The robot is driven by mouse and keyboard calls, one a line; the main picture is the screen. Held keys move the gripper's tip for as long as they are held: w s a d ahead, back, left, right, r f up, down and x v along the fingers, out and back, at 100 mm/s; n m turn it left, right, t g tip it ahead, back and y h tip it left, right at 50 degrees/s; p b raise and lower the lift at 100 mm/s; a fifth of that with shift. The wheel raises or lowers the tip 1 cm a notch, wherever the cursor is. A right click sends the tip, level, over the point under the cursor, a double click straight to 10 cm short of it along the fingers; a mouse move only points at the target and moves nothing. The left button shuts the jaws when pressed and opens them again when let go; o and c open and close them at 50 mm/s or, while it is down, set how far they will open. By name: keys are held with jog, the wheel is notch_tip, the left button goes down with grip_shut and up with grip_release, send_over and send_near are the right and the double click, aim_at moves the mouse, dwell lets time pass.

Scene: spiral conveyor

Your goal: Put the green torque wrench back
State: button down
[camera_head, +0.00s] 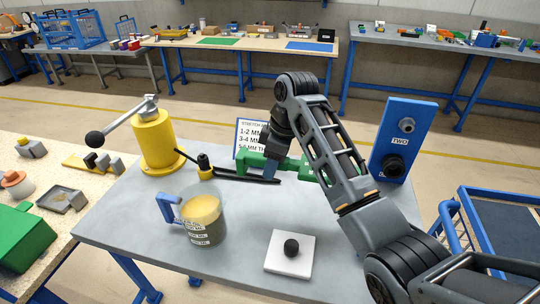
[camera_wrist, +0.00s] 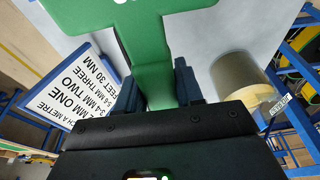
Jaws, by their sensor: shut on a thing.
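The green torque wrench (camera_head: 298,166) is in my gripper, above the grey table, in front of the white sign. Its wide green part fills the top of the wrist view (camera_wrist: 150,25), and its narrower green shank (camera_wrist: 156,75) runs down between the jaws. My gripper (camera_head: 271,170) points down with its blue-grey fingers closed around the green part. In the wrist view my gripper (camera_wrist: 157,88) has a finger on each side of the shank. My arm hides part of the wrench's right end in the head view. I cannot tell whether the wrench touches the table.
A clear mug (camera_head: 205,232) with a blue handle, a white plate (camera_head: 290,252) with a black knob, a yellow post (camera_head: 158,142) with a lever, and a blue panel (camera_head: 403,135) marked TWO surround it. Black bars (camera_head: 232,174) lie nearby.

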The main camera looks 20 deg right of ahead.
jog(key=shift+s+d, duration=0.1)
jog(key=shift+s+d+f+b+x, duration=0.1)
jog(key=shift+s+d+b+x, duration=0.15)
jog(key=shift+b+x, duration=0.75)
jog(key=shift+s+d+f+b+x, duration=0.15)
jog(key=shift+d+b+x, duration=0.1)
jog(key=shift+x, duration=1.45)
jog(key=shift+s+d+b+x, duration=0.25)
jog(key=shift+b+x, duration=0.4)
jog(key=shift+x, duration=0.75)
jog(key=shift+w+f, duration=0.1)
jog(key=c, duration=0.6)
grip_release()
jog(key=shift+c, duration=0.2)
jog(key=shift+f, duration=0.1)
jog(key=shift+b+v, duration=0.4)
jog(key=shift+v, duration=3.55)
